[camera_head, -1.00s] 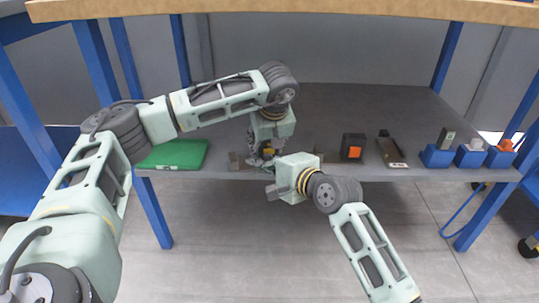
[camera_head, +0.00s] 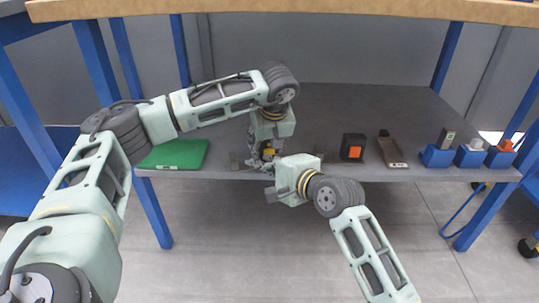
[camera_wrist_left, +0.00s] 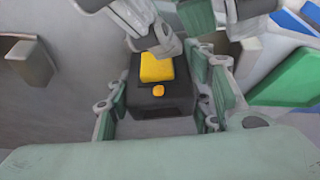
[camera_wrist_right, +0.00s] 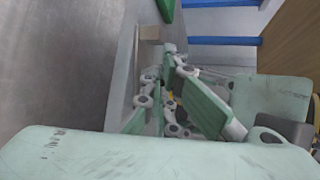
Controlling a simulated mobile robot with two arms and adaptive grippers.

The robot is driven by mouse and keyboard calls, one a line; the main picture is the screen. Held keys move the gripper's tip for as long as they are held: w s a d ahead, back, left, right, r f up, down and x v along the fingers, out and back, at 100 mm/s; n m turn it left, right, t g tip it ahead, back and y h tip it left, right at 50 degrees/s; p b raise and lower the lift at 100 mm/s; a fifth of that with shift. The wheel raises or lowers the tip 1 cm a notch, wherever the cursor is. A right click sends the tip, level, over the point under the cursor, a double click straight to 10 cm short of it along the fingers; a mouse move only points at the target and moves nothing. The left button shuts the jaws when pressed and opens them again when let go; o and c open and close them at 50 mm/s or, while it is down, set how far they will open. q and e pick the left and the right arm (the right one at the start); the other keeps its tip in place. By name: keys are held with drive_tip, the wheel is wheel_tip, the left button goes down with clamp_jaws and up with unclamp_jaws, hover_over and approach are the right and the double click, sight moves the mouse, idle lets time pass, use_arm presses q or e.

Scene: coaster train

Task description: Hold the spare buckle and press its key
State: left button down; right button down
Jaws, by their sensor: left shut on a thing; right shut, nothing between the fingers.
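The spare buckle (camera_wrist_left: 160,104) is a dark block with a yellow key (camera_wrist_left: 157,68) on its face and a small yellow round spot beside the key. My left gripper (camera_wrist_left: 160,118) is shut on it, with fingers on both sides. In the head view the buckle (camera_head: 268,153) is mostly hidden among the grippers at the shelf's front edge. My right gripper (camera_head: 262,164) is shut and empty, close by the buckle. Its fingers (camera_wrist_left: 153,42) reach in near the yellow key in the left wrist view; I cannot tell whether they touch it.
The grey shelf (camera_head: 340,105) holds a green mat (camera_head: 176,154) at left. A black block with an orange face (camera_head: 353,147), a dark brown strip piece (camera_head: 391,149) and several blue holders (camera_head: 437,156) stand to the right. A wooden board edge (camera_head: 300,10) runs overhead.

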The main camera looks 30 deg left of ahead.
drive_tip(key=shift+s+a, duration=0.15)
drive_tip(key=shift+s, duration=0.2)
drive_tip(key=shift+s+d, duration=0.75)
drive_tip(key=shift+d, duration=0.25)
drive_tip(key=shift+s+d, duration=0.75)
drive_tip(key=shift+d, duration=0.25)
use_arm(q)
drive_tip(key=c, duration=0.8)
unclamp_jaws()
drive_tip(key=shift+o, duration=0.2)
